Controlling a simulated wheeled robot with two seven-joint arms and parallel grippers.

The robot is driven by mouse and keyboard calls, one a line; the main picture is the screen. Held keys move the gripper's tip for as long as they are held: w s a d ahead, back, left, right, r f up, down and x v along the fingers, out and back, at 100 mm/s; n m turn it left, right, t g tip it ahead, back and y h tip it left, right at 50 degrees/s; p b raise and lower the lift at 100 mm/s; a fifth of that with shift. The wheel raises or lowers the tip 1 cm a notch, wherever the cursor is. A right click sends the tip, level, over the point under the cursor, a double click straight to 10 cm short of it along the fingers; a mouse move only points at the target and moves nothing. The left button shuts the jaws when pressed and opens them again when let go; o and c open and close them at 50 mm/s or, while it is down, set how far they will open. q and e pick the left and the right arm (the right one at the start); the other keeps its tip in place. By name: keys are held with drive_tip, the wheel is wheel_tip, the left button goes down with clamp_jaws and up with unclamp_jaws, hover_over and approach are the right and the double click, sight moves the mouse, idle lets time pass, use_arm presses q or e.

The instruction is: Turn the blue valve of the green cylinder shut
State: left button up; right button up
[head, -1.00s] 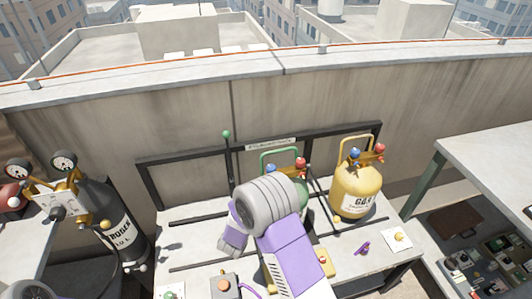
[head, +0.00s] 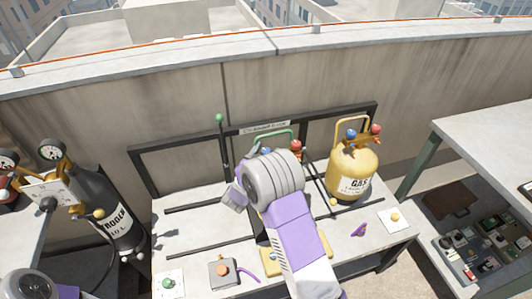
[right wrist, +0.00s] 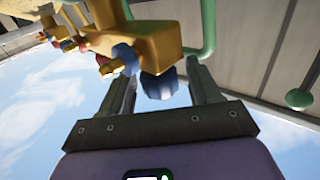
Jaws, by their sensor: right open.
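The green cylinder is mostly hidden behind my right arm in the head view; its green handle (head: 272,137) and red valve (head: 297,146) show above the arm. Its blue valve (head: 265,151) only peeks out there. In the right wrist view a blue valve (right wrist: 158,86) sits on a brass block (right wrist: 150,48), between the two fingers as seen from the camera. My right gripper (right wrist: 162,72) is open, its fingers apart on either side of that valve. I cannot tell whether either finger touches it. My left gripper is out of view; part of my left arm shows at lower left.
A yellow gas cylinder (head: 352,172) with blue and red valves stands right of the green one on the workbench (head: 190,243). A black frame (head: 180,172) runs behind. A dark nitrogen cylinder (head: 115,222) with gauges stands left. A grey box (head: 222,272) lies at the front.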

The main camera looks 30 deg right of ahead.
drive_tip(key=shift+c, duration=0.3)
drive_tip(key=c, duration=0.9)
drive_tip(key=shift+g, duration=0.3)
drive_tip(key=m+g+h+p, duration=0.1)
drive_tip(key=m+g+h, duration=0.1)
drive_tip(key=m+g, duration=0.1)
drive_tip(key=shift+w+a+g, duration=0.1)
drive_tip(key=shift+g, duration=0.5)
drive_tip(key=shift+m+g+h+p, duration=0.35)
drive_tip(key=shift+m+g+h, duration=0.25)
drive_tip(key=shift+m+g, duration=1.3)
drive_tip(key=shift+g, duration=0.4)
drive_tip(key=o, duration=1)
drive_tip(key=shift+c, duration=0.2)
